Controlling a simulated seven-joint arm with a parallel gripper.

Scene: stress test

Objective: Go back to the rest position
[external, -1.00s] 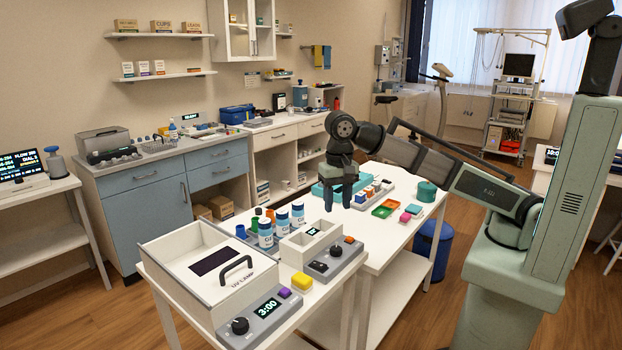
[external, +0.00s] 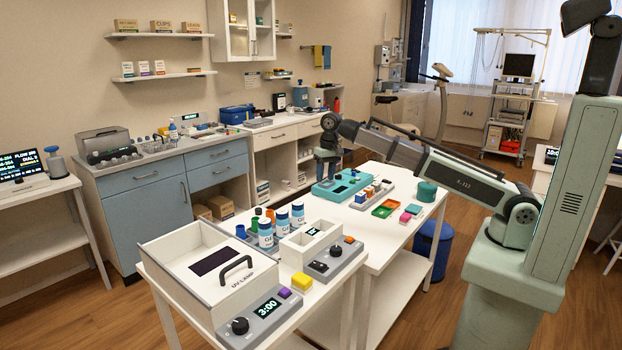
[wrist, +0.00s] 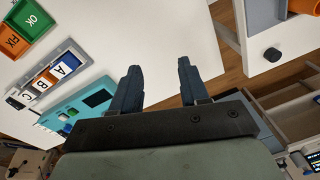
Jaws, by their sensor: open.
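My gripper (wrist: 157,82) is open and empty in the wrist view, its two dark fingers apart above the white table (wrist: 165,30). In the external view my gripper (external: 326,182) points down at the far left end of the table, beside the teal tray (external: 350,183). The teal tray also shows at the lower left of the wrist view (wrist: 62,118). Nothing is between the fingers. I cannot tell the exact height of the fingertips over the table.
A rack with lettered blocks (external: 372,193), green and orange trays (external: 388,208) and a teal round container (external: 427,191) stand on the table. The UV lamp box (external: 205,262) and several bottles (external: 282,224) are nearer the camera. A blue bin (external: 434,240) stands beside the table.

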